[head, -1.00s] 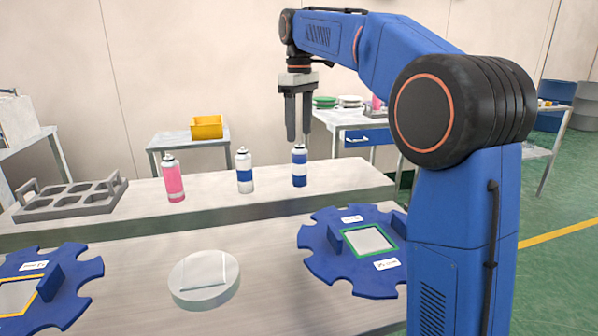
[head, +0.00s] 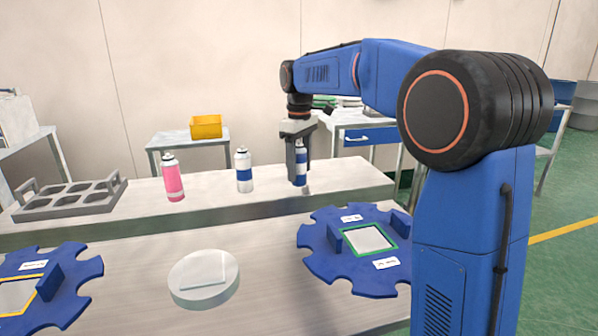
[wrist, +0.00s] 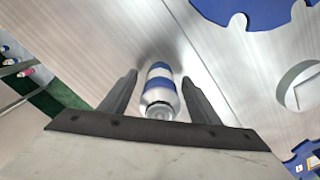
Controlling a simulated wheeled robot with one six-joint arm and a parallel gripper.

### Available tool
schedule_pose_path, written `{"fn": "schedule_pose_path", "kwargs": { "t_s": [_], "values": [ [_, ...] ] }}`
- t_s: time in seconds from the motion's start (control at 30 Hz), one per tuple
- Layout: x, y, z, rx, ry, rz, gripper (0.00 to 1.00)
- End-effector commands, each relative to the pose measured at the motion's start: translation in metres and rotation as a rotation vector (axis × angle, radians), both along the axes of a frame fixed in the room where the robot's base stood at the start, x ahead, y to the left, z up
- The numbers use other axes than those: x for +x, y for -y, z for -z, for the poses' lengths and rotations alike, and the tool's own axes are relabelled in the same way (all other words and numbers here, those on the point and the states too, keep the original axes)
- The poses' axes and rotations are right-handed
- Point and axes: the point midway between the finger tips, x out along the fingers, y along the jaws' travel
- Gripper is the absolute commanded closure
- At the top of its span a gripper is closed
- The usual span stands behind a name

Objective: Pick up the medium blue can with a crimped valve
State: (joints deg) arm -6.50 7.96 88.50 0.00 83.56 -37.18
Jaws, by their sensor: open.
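A white can with two blue bands (head: 301,169) stands upright at the right of the raised shelf. It also shows in the wrist view (wrist: 160,88), its silver valve top towards the camera. My gripper (head: 298,180) is lowered around it from above. In the wrist view the open fingers (wrist: 159,76) stand on either side of the can, with a visible gap on each side. Another white can with a single blue band (head: 244,171) stands to the left, apart from my gripper. Whether the valves are crimped is too small to tell.
A pink can (head: 173,179) stands further left, beside a grey rack with empty holes (head: 70,201). Blue notched fixtures (head: 352,278) and a round pale disc (head: 203,280) lie on the lower front table. The shelf between the cans is clear.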

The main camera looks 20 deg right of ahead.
Motion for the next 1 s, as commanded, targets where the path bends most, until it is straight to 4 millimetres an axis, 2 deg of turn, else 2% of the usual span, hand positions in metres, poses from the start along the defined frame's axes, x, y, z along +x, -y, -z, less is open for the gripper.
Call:
{"fn": "schedule_pose_path", "kwargs": {
  "t_s": [0.27, 0.3, 0.47, 0.5, 0.83, 1.0],
  "values": [
    [0.0, 0.0, 0.004, 0.0, 0.0, 0.0, 0.44],
    [0.0, 0.0, 0.004, 0.0, 0.0, 0.0, 0.46],
    [0.0, 0.0, 0.004, 0.0, 0.0, 0.0, 0.84],
    [0.0, 0.0, 0.004, 0.0, 0.0, 0.0, 0.88],
    [0.0, 0.0, 0.0, 0.0, 0.001, 0.0, 0.88],
    [0.001, 0.0, -0.022, 0.001, 0.004, 0.0, 0.88]
  ]
}}
